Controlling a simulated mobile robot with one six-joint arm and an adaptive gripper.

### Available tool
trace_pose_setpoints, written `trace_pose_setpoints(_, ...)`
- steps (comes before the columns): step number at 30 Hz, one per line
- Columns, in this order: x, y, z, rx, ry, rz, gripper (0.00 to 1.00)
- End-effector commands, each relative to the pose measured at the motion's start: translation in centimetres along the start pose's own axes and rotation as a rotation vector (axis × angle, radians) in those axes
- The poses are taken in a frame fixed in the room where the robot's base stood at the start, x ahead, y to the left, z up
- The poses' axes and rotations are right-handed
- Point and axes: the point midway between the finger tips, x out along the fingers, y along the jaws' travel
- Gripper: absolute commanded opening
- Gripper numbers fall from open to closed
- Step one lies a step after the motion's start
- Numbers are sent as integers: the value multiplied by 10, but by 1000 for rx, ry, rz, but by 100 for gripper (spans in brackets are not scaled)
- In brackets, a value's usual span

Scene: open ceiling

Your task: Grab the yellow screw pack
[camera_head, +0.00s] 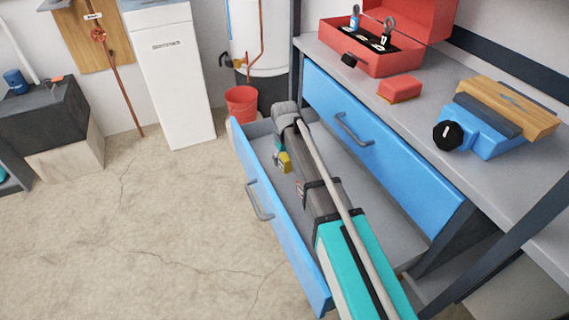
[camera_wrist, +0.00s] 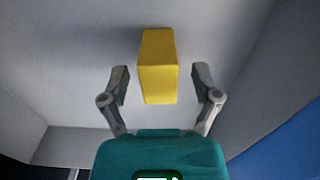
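The yellow screw pack (camera_head: 285,163) is a small block inside the open lower drawer (camera_head: 272,217) of the workbench. In the wrist view the yellow pack (camera_wrist: 158,68) stands out against the drawer's grey floor (camera_wrist: 70,85). My gripper (camera_wrist: 160,82) is open, with one finger on each side of the pack. A gap shows between each finger and the pack. In the head view my gripper (camera_head: 280,152) is small and partly hidden by my arm, close to the pack.
The blue drawer front (camera_wrist: 285,125) shows at the right of the wrist view. The bench top (camera_head: 420,112) above holds a red toolbox (camera_head: 365,55), a small red box (camera_head: 400,89) and a blue tool (camera_head: 490,140). A red bucket (camera_head: 241,103) stands behind the drawer. Floor at left is clear.

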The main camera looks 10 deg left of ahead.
Motion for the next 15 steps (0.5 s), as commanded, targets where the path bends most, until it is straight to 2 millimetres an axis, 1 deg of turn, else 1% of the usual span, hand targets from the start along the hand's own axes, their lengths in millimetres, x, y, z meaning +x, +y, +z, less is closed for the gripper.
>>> trace_pose_setpoints(1, 0, 0, 0, 0, 0, 0, 64)
trace_pose_setpoints(5, 0, 0, 0, 0, 0, 0, 40)
trace_pose_setpoints(6, 0, 0, 0, 0, 0, 0, 33)
trace_pose_setpoints(8, 0, 0, 0, 0, 0, 0, 22)
trace_pose_setpoints(9, 0, 0, 0, 0, 0, 0, 14)
trace_pose_setpoints(11, 0, 0, 0, 0, 0, 0, 3)
trace_pose_setpoints(12, 0, 0, 0, 0, 0, 0, 0)
trace_pose_setpoints(15, 0, 0, 0, -1, 0, 0, 0)
